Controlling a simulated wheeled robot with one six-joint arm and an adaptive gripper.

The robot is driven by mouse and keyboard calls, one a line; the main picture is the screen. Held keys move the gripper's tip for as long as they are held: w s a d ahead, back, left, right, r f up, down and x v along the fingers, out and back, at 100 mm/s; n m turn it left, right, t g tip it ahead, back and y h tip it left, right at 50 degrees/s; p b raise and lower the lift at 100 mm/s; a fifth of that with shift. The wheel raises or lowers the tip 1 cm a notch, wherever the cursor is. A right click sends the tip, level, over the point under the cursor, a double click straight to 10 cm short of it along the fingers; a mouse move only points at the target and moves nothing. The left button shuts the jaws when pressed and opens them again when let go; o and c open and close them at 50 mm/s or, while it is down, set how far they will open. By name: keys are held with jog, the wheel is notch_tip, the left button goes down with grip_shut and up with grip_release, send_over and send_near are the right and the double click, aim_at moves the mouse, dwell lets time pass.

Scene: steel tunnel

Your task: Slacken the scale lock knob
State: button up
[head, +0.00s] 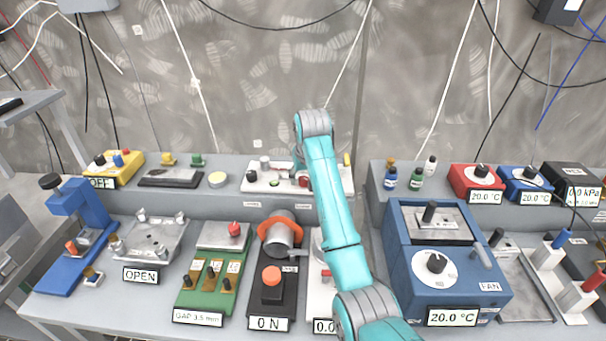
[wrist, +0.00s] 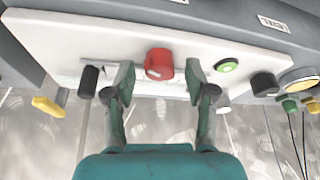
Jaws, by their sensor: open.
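A long white scale base (head: 335,182) lies on the raised back shelf. It fills the top of the wrist view (wrist: 110,35). A red knob (wrist: 159,64), likely the scale lock knob, stands on it and shows beside my arm in the head view (head: 303,181). My gripper (wrist: 160,82) is open and empty, with one finger on each side of the red knob's line. Gaps show between knob and fingers; I cannot tell whether the tips reach its depth. In the head view my arm hides part of the base and the fingers barely show.
A green button (wrist: 228,65) and a black knob (wrist: 265,84) sit right of the red knob in the wrist view. Another black knob (wrist: 89,80) is close to the left finger, with a yellow part (wrist: 47,106) beyond. A blue FAN box (head: 400,240) stands right of my arm.

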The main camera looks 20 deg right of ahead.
jog(key=shift+f, duration=0.2)
jog(key=shift+c, duration=0.2)
grip_shut()
